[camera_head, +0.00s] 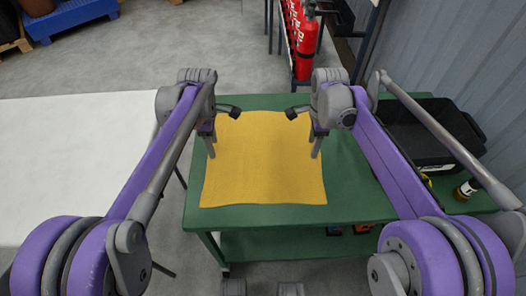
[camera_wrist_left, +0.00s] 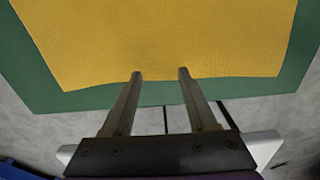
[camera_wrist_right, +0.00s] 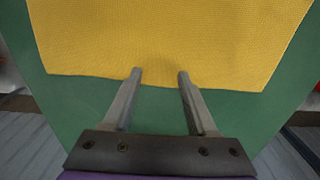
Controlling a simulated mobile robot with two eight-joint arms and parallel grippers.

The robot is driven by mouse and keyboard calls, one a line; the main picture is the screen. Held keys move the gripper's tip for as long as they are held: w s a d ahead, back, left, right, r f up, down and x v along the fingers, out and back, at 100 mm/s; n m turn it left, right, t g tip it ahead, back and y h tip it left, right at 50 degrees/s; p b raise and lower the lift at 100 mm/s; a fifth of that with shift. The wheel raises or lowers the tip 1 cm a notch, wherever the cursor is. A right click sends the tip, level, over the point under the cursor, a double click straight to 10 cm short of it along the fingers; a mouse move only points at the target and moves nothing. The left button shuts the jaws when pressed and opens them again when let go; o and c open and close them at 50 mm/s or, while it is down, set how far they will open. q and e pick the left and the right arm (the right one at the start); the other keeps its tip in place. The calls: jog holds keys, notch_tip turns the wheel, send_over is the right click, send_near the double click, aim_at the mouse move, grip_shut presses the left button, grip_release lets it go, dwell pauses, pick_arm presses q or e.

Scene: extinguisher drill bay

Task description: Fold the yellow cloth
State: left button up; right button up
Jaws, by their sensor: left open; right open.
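The yellow cloth (camera_head: 263,165) lies flat and spread out on the green table (camera_head: 300,214) in the head view. My left gripper (camera_head: 211,152) is open at the cloth's left edge, and my right gripper (camera_head: 315,152) is open at its right edge. In the left wrist view the cloth (camera_wrist_left: 160,35) reaches under the fingertips of the left gripper (camera_wrist_left: 160,74). In the right wrist view the cloth (camera_wrist_right: 170,35) reaches under the fingertips of the right gripper (camera_wrist_right: 160,74). Neither gripper holds cloth. Whether the fingertips touch it, I cannot tell.
A black bin (camera_head: 425,135) stands at the table's right, with a small dark bottle (camera_head: 466,190) near it. A white table (camera_head: 70,160) is at the left. Red extinguishers (camera_head: 303,35) stand on a rack behind. Bare green tabletop surrounds the cloth.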

pick_arm(q)
jog(key=shift+f, duration=0.6)
pick_arm(e)
jog(key=shift+f, duration=0.6)
pick_arm(q)
jog(key=shift+f, duration=0.25)
pick_arm(e)
jog(key=shift+f, duration=0.25)
pick_arm(q)
jog(key=shift+r, duration=0.1)
jog(key=shift+c, duration=0.5)
pick_arm(e)
jog(key=shift+r, duration=0.1)
jog(key=shift+c, duration=0.5)
pick_arm(q)
grip_shut()
pick_arm(e)
grip_shut()
pick_arm(q)
jog(key=shift+r, duration=0.1)
pick_arm(e)
jog(key=shift+r, duration=0.1)
